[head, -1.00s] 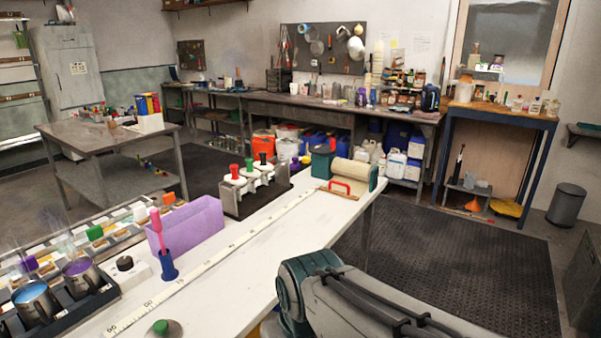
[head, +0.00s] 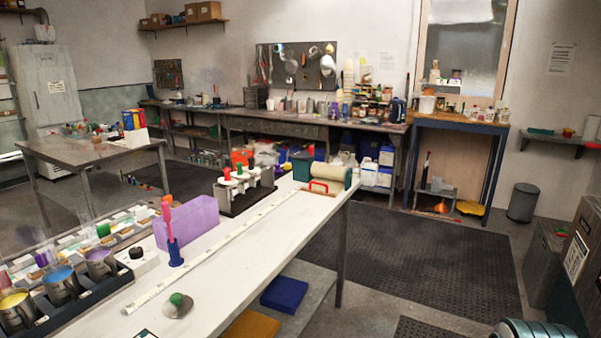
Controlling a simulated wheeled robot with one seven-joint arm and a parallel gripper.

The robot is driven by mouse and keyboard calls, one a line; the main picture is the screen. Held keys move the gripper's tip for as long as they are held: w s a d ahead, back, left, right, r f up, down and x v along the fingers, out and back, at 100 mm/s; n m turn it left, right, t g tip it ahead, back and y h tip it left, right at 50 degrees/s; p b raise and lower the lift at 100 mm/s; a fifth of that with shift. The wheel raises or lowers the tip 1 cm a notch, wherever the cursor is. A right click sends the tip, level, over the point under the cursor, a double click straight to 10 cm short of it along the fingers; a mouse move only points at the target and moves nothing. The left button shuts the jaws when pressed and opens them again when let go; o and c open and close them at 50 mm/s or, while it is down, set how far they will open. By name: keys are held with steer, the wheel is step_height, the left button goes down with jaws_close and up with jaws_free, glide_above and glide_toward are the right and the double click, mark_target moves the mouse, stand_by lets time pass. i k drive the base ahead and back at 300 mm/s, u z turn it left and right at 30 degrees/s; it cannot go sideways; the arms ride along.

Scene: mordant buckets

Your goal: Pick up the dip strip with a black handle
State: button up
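A dark rack (head: 237,203) stands on the white table and holds several white pieces with coloured tops. Red and green tops show on it. A dark top (head: 257,168) at its right end may be a black handle, but it is too small to be sure. Nearer, a white block (head: 143,262) carries a black knob (head: 136,252); I cannot tell whether this is a dip strip. My gripper is out of view. Only a rounded part of my arm shows at the bottom right edge, well away from the table.
On the white table (head: 262,240) are a purple holder (head: 188,222), a pink-handled tool in a blue stand (head: 174,250), a long ruler (head: 215,252), a green-knobbed disc (head: 177,304) and a red-handled board (head: 315,187). Dye mugs (head: 60,282) stand at left. Floor is clear right of the table.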

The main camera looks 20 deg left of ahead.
mark_target(252, 182)
steer(key=z, duration=0.15)
steer(key=i, duration=2.7)
steer(key=u, duration=1.2)
steer(key=i, duration=0.85)
steer(key=u, duration=0.95)
